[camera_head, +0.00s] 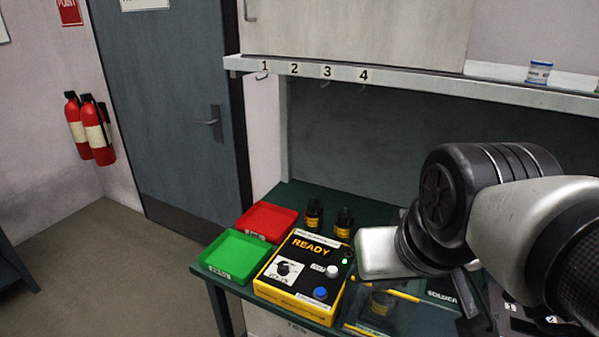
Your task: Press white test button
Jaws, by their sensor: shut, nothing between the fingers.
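A yellow-and-black test box (302,272) stands on the bench, with a display reading READY. Its white button (333,271) is on the right half of the top, beside a small white label. A green light glows above it. My gripper (375,254) appears as a pale silver block reaching in from the right. Its blunt end is shut and empty, just right of the box's green light and the white button, and looks apart from the button. Its height above the box is hard to tell. The arm hides the bench behind it.
A blue button (320,293) and a black knob (283,268) share the box top. A green tray (233,256) and red tray (267,222) lie left. Two dark bottles (313,214) (343,222) stand behind. A shelf (420,85) with numbered hooks runs above.

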